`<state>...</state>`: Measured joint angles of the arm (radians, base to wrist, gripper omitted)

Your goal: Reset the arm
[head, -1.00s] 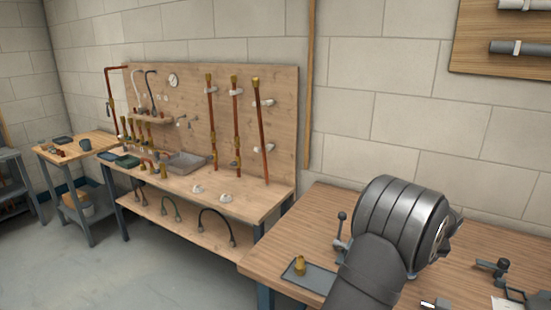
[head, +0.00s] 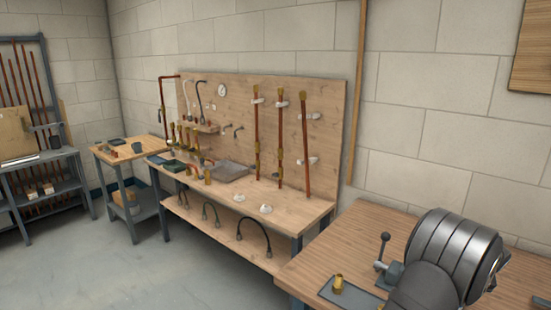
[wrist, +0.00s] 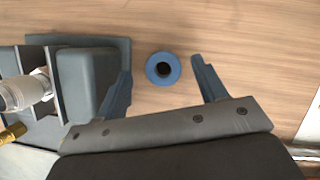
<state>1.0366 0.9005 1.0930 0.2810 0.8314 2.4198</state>
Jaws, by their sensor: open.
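My gripper (wrist: 161,82) shows in the wrist view with its two blue-grey fingers spread apart. It is open, and nothing is clamped between the fingers. A blue ring with a dark centre (wrist: 163,69) appears between the fingertips, over the wooden bench top (wrist: 240,35); I cannot tell its height. In the head view my arm's large grey joint is at the lower right, and the gripper itself is out of sight.
A grey block-like fixture (wrist: 85,80) stands close to the left finger, with a metal fitting (wrist: 20,92) beside it. In the head view, a brass fitting (head: 338,283) stands on a grey tray (head: 350,296). A lever (head: 383,250) rises nearby. A pipe board (head: 225,120) stands behind the left bench.

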